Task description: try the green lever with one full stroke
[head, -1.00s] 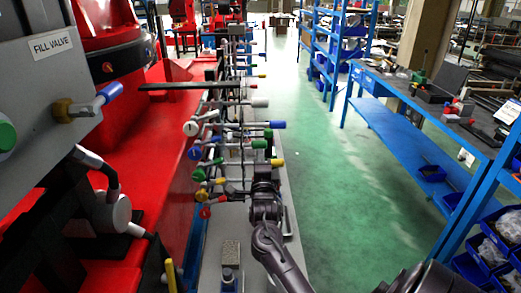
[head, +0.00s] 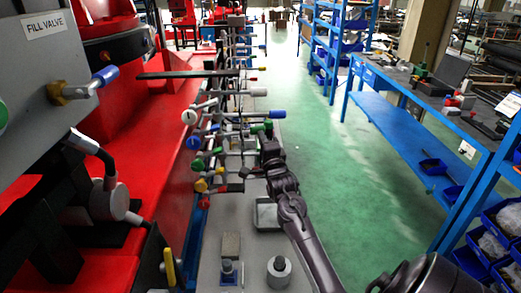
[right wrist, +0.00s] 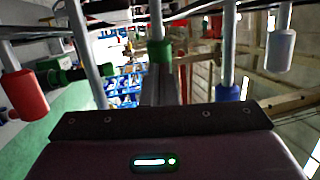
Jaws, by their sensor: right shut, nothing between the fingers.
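Several colour-tipped levers stick out of the bank of valves along the machine's side. A green-tipped lever (head: 268,125) points right, just beyond my right gripper (head: 264,146), beside a blue-tipped lever (head: 277,114). Another green tip (head: 198,164) sits lower left in the bank. My right gripper is shut and empty, close to the lever ends; I cannot tell whether it touches one. In the right wrist view, a green-tipped lever (right wrist: 160,50) stands above the gripper's dark edge, with a second green grip (right wrist: 65,75) to the left. My left gripper is out of view.
A blue lever (right wrist: 228,93), a red lever (right wrist: 22,95) and a white lever (right wrist: 283,50) crowd the wrist view. A grey cylinder (head: 279,272) and a tray (head: 266,214) stand on the grey ledge. A blue workbench (head: 410,130) stands right; green floor lies between.

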